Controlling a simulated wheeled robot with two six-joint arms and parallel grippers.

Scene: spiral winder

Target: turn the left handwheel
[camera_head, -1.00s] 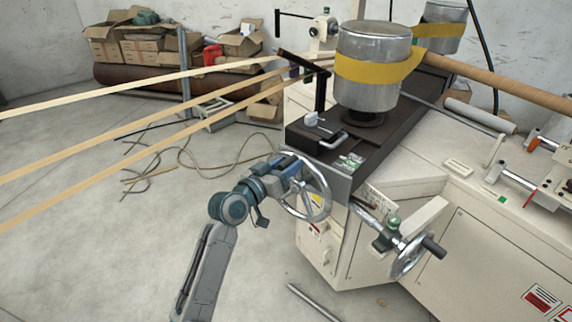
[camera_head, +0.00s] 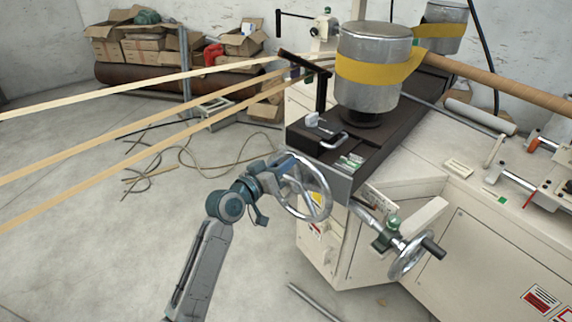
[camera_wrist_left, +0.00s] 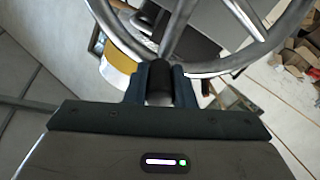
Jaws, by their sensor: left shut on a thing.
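The left handwheel (camera_head: 329,205) is a silver spoked wheel on the near left end of the machine. My left gripper (camera_head: 281,170) is at the wheel's upper left side. In the left wrist view the blue-grey fingers (camera_wrist_left: 160,84) are shut on the wheel's small dark handle (camera_wrist_left: 160,72), one finger on each side. The silver rim (camera_wrist_left: 225,66) and spokes lie just beyond the fingertips. The fingers hide part of the handle. My right gripper is not in view.
A second handwheel (camera_head: 408,258) with a black handle stands to the right, lower on the machine. A steel drum with a yellow band (camera_head: 374,68) sits above. Tan strips (camera_head: 130,130) run in from the left. The floor at left has loose cord (camera_head: 200,165).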

